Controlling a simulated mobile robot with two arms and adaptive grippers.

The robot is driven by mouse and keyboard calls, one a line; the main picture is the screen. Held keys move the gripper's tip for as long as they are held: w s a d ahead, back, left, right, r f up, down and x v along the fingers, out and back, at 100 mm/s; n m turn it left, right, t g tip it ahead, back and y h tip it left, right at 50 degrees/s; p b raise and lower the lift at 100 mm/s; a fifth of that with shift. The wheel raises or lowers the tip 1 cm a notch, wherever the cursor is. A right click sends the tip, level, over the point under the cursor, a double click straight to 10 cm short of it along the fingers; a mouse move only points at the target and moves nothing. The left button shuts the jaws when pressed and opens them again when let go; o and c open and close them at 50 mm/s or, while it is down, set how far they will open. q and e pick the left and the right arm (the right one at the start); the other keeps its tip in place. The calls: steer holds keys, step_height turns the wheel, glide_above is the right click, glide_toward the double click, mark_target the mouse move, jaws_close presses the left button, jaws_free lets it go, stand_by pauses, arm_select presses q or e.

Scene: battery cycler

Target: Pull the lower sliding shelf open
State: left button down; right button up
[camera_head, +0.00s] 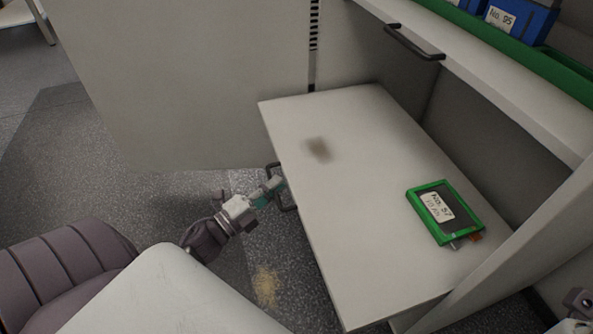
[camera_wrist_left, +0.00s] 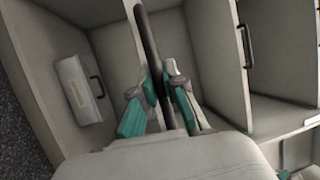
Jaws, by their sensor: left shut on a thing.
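The lower sliding shelf (camera_head: 355,215) is a pale flat board that stands well out from the cabinet in the head view. A dark bar handle (camera_head: 289,208) is on its front edge. My left gripper (camera_head: 276,186) is at this handle and shut on it, its fingers hiding the handle's middle. In the left wrist view, the dark bar (camera_wrist_left: 147,40) runs between the teal-padded fingers (camera_wrist_left: 163,98). A small part of my right gripper (camera_head: 579,303) shows at the lower right edge; its fingers cannot be made out.
A green-framed battery tray (camera_head: 444,212) labelled No. 57 lies on the shelf's right part. The upper shelf (camera_head: 480,75) has its own dark handle (camera_head: 413,43) and bears blue boxes (camera_head: 520,18) in a green tray.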

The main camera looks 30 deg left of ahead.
arm_select(q)
steer(key=shift+s+a, duration=0.75)
steer(key=shift+s, duration=0.25)
steer(key=c, duration=1.2)
jaws_free()
steer(key=v, duration=1.2)
